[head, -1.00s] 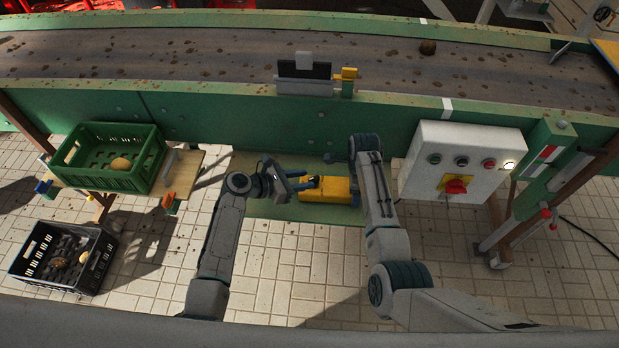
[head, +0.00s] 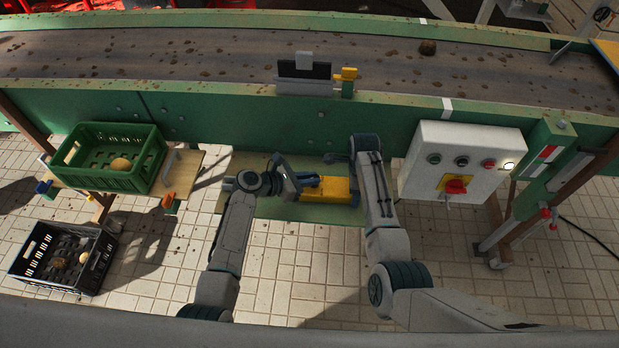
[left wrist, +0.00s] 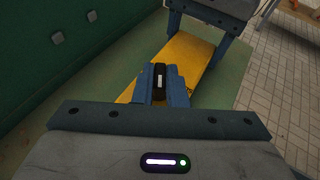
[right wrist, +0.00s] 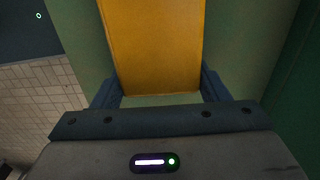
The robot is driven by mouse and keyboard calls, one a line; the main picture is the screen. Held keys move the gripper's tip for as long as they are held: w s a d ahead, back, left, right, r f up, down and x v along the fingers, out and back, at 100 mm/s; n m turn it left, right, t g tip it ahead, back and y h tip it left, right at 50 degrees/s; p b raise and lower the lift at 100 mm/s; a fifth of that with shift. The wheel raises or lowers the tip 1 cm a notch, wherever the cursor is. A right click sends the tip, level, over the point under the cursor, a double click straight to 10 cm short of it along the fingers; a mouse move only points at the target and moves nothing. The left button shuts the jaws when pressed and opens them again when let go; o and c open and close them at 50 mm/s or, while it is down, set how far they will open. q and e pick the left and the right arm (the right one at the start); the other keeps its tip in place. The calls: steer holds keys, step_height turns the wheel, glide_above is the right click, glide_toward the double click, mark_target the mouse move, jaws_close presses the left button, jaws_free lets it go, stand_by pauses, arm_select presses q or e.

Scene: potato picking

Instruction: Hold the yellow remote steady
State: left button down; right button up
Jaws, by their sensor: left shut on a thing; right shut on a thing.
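The yellow remote (head: 338,188) lies flat on the green platform below the conveyor, partly hidden by my arms in the head view. My right gripper (right wrist: 160,86) is shut on it, one finger along each side at its end. My left gripper (head: 306,182) is at the remote's other end. In the left wrist view its fingers close around a small black part (left wrist: 159,76) on the yellow remote (left wrist: 197,66). Whether that part belongs to the remote cannot be told.
A white control box (head: 462,150) with buttons and a red switch hangs at the right. A green crate (head: 140,180) and a black crate (head: 45,279) stand at the left, each with potatoes. The conveyor (head: 200,62) runs behind. The tiled floor in front is mostly clear.

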arm_select(q)
steer(key=m+g, duration=0.1)
steer(key=m+g+h, duration=0.1)
steer(key=m+g, duration=0.1)
steer(key=shift+w+a+g, duration=0.1)
steer(key=shift+w+g, duration=0.2)
steer(key=shift+m+g+h, duration=0.3)
steer(key=shift+m+g, duration=1)
steer(key=c, duration=1.5)
jaws_free()
steer(key=shift+o, duration=0.2)
steer(key=v, duration=1.2)
steer(key=shift+w, duration=0.25)
